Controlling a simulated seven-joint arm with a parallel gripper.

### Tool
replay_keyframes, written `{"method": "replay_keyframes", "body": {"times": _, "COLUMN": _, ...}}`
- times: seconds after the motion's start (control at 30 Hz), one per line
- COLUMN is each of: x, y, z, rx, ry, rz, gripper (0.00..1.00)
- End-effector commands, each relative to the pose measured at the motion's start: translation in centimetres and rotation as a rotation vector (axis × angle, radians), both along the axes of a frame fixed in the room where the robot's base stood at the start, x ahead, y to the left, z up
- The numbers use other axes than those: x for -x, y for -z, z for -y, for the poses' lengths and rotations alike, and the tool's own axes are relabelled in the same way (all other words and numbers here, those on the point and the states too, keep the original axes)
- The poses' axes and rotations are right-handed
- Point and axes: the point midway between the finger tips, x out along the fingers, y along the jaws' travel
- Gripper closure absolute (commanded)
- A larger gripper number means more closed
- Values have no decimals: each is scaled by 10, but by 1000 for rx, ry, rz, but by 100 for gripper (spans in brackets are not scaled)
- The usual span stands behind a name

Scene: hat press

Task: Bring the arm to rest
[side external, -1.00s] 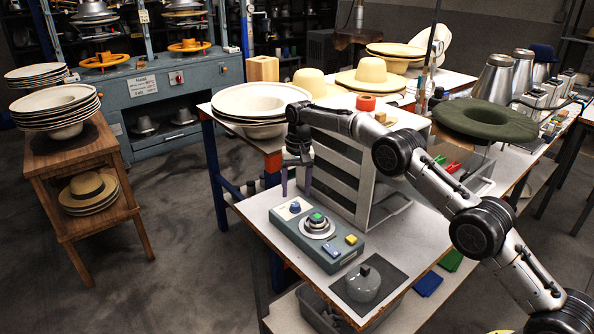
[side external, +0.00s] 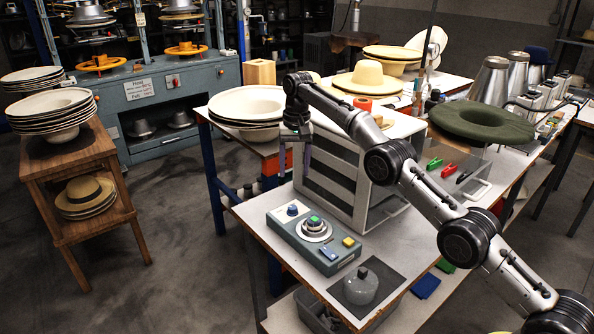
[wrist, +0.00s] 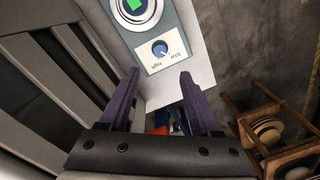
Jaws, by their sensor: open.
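My gripper (side external: 294,172) hangs above the back left corner of the work table, beside the slatted grey rack (side external: 336,180). Its two purple fingers point down, apart, with nothing between them; they also show spread in the wrist view (wrist: 160,76). The grey-green control box (side external: 314,238) lies on the table in front of the gripper, apart from it. It has a blue knob, a round dial with a green top, and blue and yellow buttons. In the wrist view, the blue knob (wrist: 160,48) with its low-high label shows beyond the fingertips.
A stack of pale hat brims (side external: 247,105) stands close behind the gripper. A grey lidded pot (side external: 361,285) sits on a dark mat near the table's front edge. A wooden stand (side external: 85,160) with hats is at the left. Open floor lies between stand and table.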

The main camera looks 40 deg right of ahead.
Motion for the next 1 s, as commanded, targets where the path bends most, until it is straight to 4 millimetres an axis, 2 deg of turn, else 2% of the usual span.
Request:
{"method": "replay_keyframes", "body": {"times": 0.07, "x": 0, "y": -10, "z": -1, "rx": 1, "ry": -1, "rz": 16, "gripper": 36}}
{"method": "replay_keyframes", "body": {"times": 0.13, "x": 0, "y": -31, "z": -1, "rx": 1, "ry": -2, "rz": 50, "gripper": 36}}
{"method": "replay_keyframes", "body": {"times": 0.27, "x": 11, "y": -99, "z": -3, "rx": 4, "ry": -4, "rz": 136, "gripper": 36}}
{"method": "replay_keyframes", "body": {"times": 0.4, "x": 42, "y": -167, "z": -5, "rx": 6, "ry": -7, "rz": 187, "gripper": 36}}
{"method": "replay_keyframes", "body": {"times": 0.6, "x": 98, "y": -238, "z": -8, "rx": 13, "ry": -28, "rz": 252, "gripper": 36}}
{"method": "replay_keyframes", "body": {"times": 0.8, "x": 165, "y": -283, "z": -10, "rx": 25, "ry": -66, "rz": 315, "gripper": 36}}
{"method": "replay_keyframes", "body": {"times": 1.0, "x": 239, "y": -300, "z": -11, "rx": 41, "ry": -119, "rz": 372, "gripper": 36}}
